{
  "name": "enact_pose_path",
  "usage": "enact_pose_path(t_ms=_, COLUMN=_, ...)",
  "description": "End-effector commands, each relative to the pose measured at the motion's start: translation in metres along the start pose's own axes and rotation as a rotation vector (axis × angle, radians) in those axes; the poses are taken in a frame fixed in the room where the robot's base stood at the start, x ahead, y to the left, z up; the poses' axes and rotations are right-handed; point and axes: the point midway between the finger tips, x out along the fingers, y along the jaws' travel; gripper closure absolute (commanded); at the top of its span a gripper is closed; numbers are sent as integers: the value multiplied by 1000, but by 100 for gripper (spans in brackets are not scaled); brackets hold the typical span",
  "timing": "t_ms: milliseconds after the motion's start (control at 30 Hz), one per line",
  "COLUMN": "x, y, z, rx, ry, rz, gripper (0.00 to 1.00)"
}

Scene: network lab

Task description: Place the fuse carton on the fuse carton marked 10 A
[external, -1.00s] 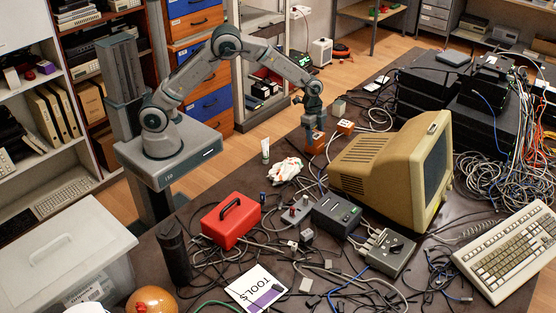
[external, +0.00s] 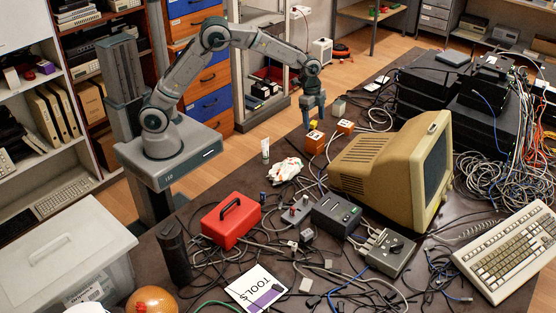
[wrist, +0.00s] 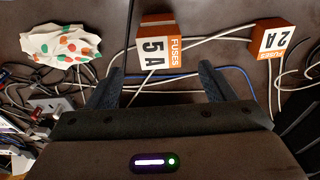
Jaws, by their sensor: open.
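An orange-brown fuse carton marked 5 A (wrist: 158,48) stands on the dark table, below my gripper in the external view (external: 315,145). A second orange-brown fuse carton, marked 2 A (wrist: 272,39), stands apart to its right, also in the external view (external: 346,127). My gripper (external: 314,120) is open, with its fingers pointing down above the 5 A carton. In the wrist view my gripper's fingers (wrist: 158,85) are spread, with the 5 A carton ahead of them and nothing held. I can read no 10 A mark in either view.
A beige monitor (external: 390,170) stands close on the right. Cables run around the cartons. A red toolbox (external: 231,222) stands nearer the front.

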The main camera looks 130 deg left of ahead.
Motion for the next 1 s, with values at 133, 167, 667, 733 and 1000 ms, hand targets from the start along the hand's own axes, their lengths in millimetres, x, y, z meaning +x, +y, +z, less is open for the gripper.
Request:
enact_pose_path(t_ms=133, x=-26, y=0, z=0, rx=0, ry=1, rz=-1, gripper=24)
enact_pose_path(t_ms=167, x=-30, y=0, z=0, rx=0, ry=1, rz=-1, gripper=24)
enact_pose_path(t_ms=667, x=-47, y=10, z=-3, rx=0, ry=2, rz=2, gripper=24)
enact_pose_path(t_ms=733, x=-55, y=29, z=-9, rx=3, ry=6, rz=2, gripper=24)
enact_pose_path(t_ms=1000, x=-102, y=172, z=-15, rx=2, ry=27, rz=11, gripper=24)
